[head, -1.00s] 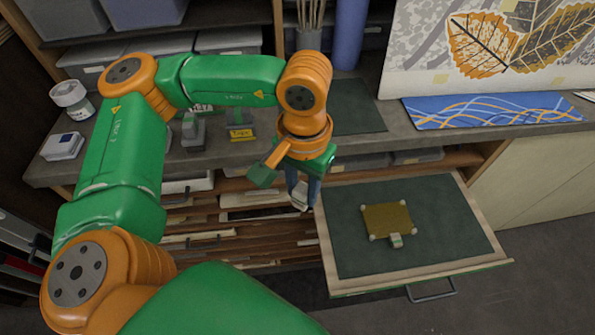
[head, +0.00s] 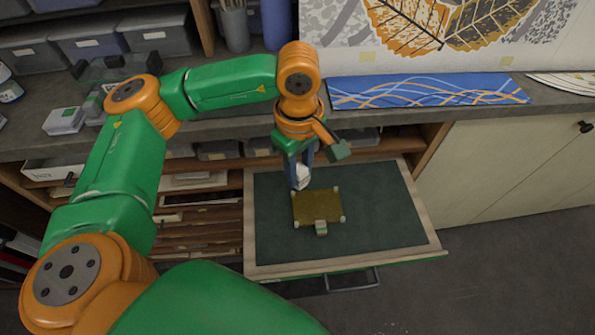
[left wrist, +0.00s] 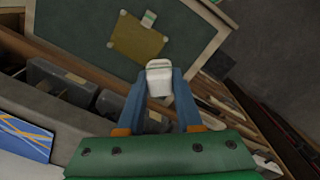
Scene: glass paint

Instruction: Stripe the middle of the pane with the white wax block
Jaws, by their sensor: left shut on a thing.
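My left gripper (head: 301,172) is shut on a white block (head: 303,174), the wax block by its look, and holds it near the left back corner of the pane. In the left wrist view the white block (left wrist: 159,78) sits between the two blue fingers (left wrist: 158,92). The pane (head: 318,209) is a yellow-brown rectangle with pale pieces at its corners, lying on a dark green mat in the open drawer. It also shows in the left wrist view (left wrist: 138,38). I cannot tell the block's height above the drawer. My right gripper is not in view.
The open drawer (head: 252,232) has a pale wooden rim and a handle in front. A small white and green block (head: 321,228) lies at the pane's front edge. Shelves stand left of the drawer, and the counter (head: 380,108) runs behind it.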

